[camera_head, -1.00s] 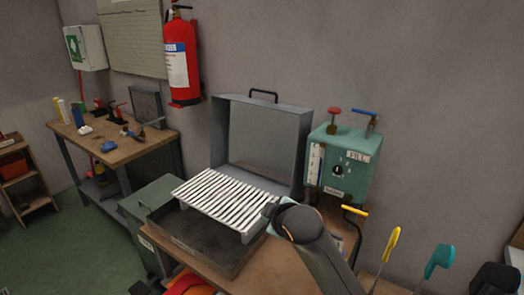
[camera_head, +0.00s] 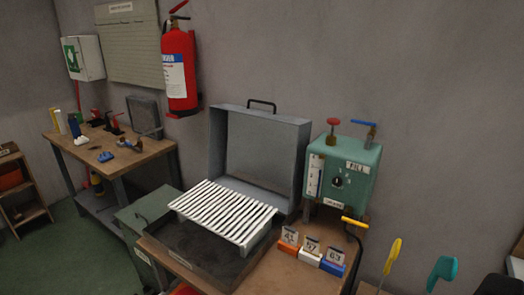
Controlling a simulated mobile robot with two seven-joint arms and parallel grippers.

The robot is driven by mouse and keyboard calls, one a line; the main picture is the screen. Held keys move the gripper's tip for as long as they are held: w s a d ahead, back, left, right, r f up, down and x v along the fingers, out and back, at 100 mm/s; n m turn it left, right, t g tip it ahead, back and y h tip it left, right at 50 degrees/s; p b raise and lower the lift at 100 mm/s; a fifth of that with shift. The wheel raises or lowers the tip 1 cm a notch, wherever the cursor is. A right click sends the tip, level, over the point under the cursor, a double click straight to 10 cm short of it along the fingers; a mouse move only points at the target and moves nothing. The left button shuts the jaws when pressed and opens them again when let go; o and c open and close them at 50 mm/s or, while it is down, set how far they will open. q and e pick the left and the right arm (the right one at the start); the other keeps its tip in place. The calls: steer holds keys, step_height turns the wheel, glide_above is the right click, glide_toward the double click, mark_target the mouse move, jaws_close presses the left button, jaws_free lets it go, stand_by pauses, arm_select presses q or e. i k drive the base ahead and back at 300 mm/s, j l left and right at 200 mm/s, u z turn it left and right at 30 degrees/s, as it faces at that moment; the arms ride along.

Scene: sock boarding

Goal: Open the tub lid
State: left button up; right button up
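A dark shallow tub (camera_head: 190,245) stands on the wooden bench with a white slatted rack (camera_head: 225,210) over it. A grey metal lid (camera_head: 262,150) with a black handle (camera_head: 262,104) on its top edge stands raised behind the rack, its hollow inner side facing me. The lid looks open and leans near the wall. Neither of my grippers shows in the head view, so I cannot see whether they are open or shut.
A green box marked FILL (camera_head: 345,180) with red and blue valve handles stands right of the lid. Numbered orange, white and blue blocks (camera_head: 310,253) sit on the bench. A green bin (camera_head: 145,215) is at the left. Yellow and teal handles (camera_head: 442,272) rise at the lower right.

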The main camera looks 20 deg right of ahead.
mark_target(218, 114)
steer(key=i+j, duration=0.25)
steer(key=j, duration=0.15)
steer(key=i+j+z, duration=0.15)
steer(key=j, duration=0.2)
steer(key=i+j, duration=0.3)
steer(key=i+j+z, duration=0.1)
steer(key=j, duration=0.4)
steer(key=i, duration=0.1)
